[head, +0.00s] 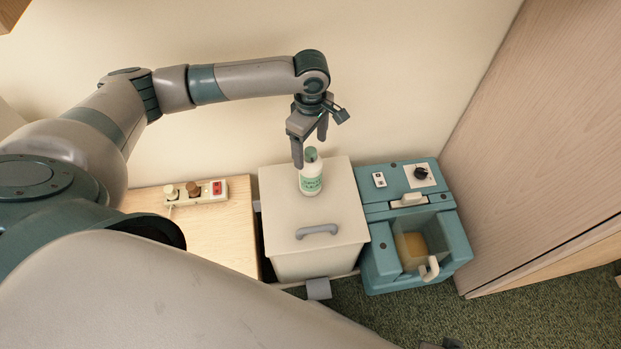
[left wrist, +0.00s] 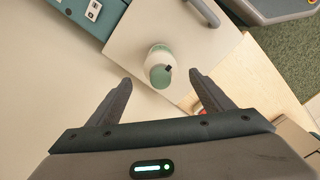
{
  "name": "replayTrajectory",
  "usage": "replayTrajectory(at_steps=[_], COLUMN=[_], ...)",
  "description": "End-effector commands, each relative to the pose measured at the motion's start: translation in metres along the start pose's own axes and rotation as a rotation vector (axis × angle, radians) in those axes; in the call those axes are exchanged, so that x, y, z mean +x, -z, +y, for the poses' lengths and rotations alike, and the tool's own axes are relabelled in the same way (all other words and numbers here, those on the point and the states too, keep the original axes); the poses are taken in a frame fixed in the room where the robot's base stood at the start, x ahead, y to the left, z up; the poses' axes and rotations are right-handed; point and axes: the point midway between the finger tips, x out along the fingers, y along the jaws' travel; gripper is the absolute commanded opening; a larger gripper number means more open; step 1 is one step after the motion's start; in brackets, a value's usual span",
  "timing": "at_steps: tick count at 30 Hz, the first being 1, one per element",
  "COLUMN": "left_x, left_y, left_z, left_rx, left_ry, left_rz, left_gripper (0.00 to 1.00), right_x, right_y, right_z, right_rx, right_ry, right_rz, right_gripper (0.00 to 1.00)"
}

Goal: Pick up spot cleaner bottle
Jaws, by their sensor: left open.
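The spot cleaner bottle (head: 311,179) is white with a green label and a green cap. It stands upright on the white lidded bin (head: 283,216), toward the back of the lid. My left gripper (head: 311,152) is open above and just behind the bottle, its fingers pointing down. In the left wrist view the bottle (left wrist: 159,66) shows from above, ahead of and between the two open fingertips (left wrist: 160,80), with nothing held.
A teal machine (head: 415,222) with a dial and a tank stands right of the bin. A wooden table (head: 216,232) with a power strip (head: 195,191) is on the left. The wall is close behind, and a wooden panel (head: 545,150) rises at the right.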

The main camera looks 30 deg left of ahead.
Motion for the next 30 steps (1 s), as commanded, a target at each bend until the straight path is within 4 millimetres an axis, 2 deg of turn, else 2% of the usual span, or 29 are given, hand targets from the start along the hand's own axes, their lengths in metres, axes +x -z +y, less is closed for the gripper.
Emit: replayTrajectory(at_steps=[1, 6, 22, 26, 30], left_x=[0.010, 0.026, 0.035, 0.049, 0.067], left_y=[0.000, 0.000, 0.000, 0.000, 0.000], left_z=[-0.001, 0.000, 0.000, -0.001, -0.001], left_rx=[0.000, 0.001, 0.000, 0.000, 0.000], left_ry=[0.003, 0.000, 0.001, 0.001, 0.002], left_rz=[0.001, 0.001, 0.001, 0.001, 0.001], left_gripper=[0.74, 0.74, 0.74, 0.74, 0.74], right_x=[-0.002, -0.010, -0.012, -0.014, -0.026], right_y=[0.000, 0.001, 0.001, 0.000, 0.003], right_z=[0.000, 0.000, 0.001, 0.001, 0.001], right_rx=[0.000, 0.000, 0.001, 0.001, 0.001], right_ry=[-0.001, -0.001, -0.002, -0.003, -0.003], right_rz=[0.002, 0.002, 0.003, -0.004, 0.006], right_gripper=[0.00, 0.00, 0.00, 0.00, 0.00])
